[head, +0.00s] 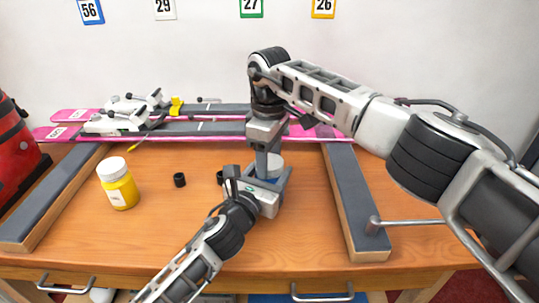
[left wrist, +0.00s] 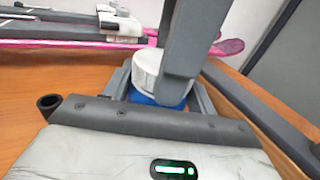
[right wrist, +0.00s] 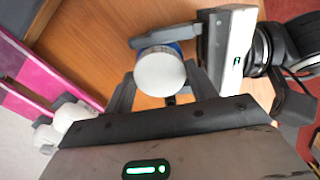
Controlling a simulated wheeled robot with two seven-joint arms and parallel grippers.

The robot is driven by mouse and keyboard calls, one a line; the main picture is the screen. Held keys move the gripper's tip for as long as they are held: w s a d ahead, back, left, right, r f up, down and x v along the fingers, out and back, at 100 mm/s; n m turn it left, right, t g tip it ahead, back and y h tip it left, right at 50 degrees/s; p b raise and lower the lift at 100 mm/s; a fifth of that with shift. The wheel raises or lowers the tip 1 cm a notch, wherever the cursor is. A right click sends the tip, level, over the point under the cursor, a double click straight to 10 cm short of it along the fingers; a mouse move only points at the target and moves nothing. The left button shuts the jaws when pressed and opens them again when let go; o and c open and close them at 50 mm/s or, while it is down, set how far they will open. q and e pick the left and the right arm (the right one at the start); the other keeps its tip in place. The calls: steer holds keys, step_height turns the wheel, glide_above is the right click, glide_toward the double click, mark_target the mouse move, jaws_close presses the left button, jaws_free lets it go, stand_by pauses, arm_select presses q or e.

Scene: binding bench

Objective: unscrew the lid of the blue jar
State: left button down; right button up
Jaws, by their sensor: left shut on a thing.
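The blue jar (left wrist: 160,98) stands upright on the wooden bench, with its white lid (right wrist: 160,72) on top. My left gripper (head: 268,183) is low at the bench and shut on the blue body of the jar. My right gripper (head: 266,160) comes down from above, with its fingers on either side of the lid. Whether those fingers touch the lid or stand just clear of it I cannot tell. In the head view the right gripper and arm hide much of the jar.
A yellow jar with a white lid (head: 118,185) stands at the left. A small black cap (head: 179,180) lies between it and my left gripper. Pink skis with bindings (head: 170,128) lie across the back. Grey-topped rails (head: 358,195) flank the bench. The front middle is clear wood.

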steer(key=n, duration=0.7)
steer(key=shift+r, duration=0.1)
steer(key=o, duration=1.1)
steer(key=shift+c, duration=0.2)
